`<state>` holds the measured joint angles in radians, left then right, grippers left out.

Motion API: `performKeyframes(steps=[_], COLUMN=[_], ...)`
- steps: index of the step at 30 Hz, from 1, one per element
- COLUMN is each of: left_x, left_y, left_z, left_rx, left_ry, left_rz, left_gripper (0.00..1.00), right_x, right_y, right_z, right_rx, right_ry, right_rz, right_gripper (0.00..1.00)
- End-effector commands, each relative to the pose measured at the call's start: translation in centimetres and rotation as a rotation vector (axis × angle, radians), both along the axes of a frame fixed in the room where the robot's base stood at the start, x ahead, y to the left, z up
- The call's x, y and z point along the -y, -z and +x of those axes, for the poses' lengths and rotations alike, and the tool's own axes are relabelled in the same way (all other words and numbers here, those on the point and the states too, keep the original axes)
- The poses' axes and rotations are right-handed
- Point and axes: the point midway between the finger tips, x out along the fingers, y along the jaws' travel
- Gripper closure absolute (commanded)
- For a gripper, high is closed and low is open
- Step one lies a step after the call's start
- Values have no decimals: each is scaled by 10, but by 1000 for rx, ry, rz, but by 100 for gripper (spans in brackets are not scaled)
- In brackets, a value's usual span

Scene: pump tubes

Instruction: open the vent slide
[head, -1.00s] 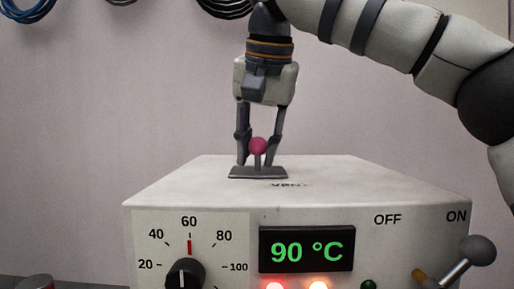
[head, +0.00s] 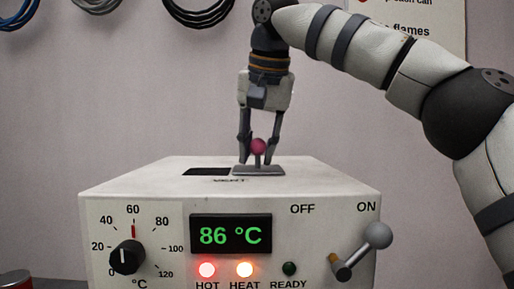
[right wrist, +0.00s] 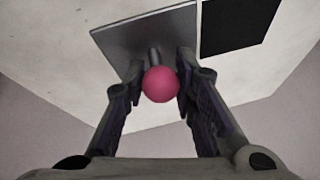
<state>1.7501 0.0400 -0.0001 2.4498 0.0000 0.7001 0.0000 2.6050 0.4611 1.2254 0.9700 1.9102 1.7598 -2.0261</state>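The vent slide is a flat grey plate (head: 259,170) on top of the white box, with a short post and a pink ball knob (head: 258,146). A black vent opening (head: 207,171) lies uncovered to the left of the plate. My right gripper (head: 258,158) comes down from above, its fingers closed in on both sides of the knob. In the right wrist view the pink knob (right wrist: 160,84) sits between the two fingers, with the plate (right wrist: 145,45) beyond it and the black opening (right wrist: 237,25) beside the plate. My left gripper is not in view.
The box front carries a dial (head: 127,257), a green display (head: 231,234) reading 86 °C, lamps marked HOT and HEAT lit, and a dark READY lamp (head: 289,269). A lever (head: 362,250) stands out at the right near ON. Coiled cables hang on the wall behind.

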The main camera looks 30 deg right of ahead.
Motion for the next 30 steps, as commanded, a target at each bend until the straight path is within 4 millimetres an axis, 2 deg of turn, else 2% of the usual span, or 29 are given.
performKeyframes(steps=[1,3,12,21,25,30], left_x=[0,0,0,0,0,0], left_y=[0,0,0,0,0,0], left_z=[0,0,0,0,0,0], left_rx=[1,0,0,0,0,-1], left_ry=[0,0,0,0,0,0], left_rz=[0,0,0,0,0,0], left_gripper=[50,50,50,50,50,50], right_x=[3,2,1,-4,-5,-5], right_y=[0,0,-3,-56,-66,-68], right_z=[-1,-1,-1,-25,-30,-32], right_rx=[-2,-1,1,2,1,0], right_ry=[7,5,3,7,4,5], right_rz=[-2,-2,-1,0,0,0], right_gripper=[64,54,54,54,54,54])
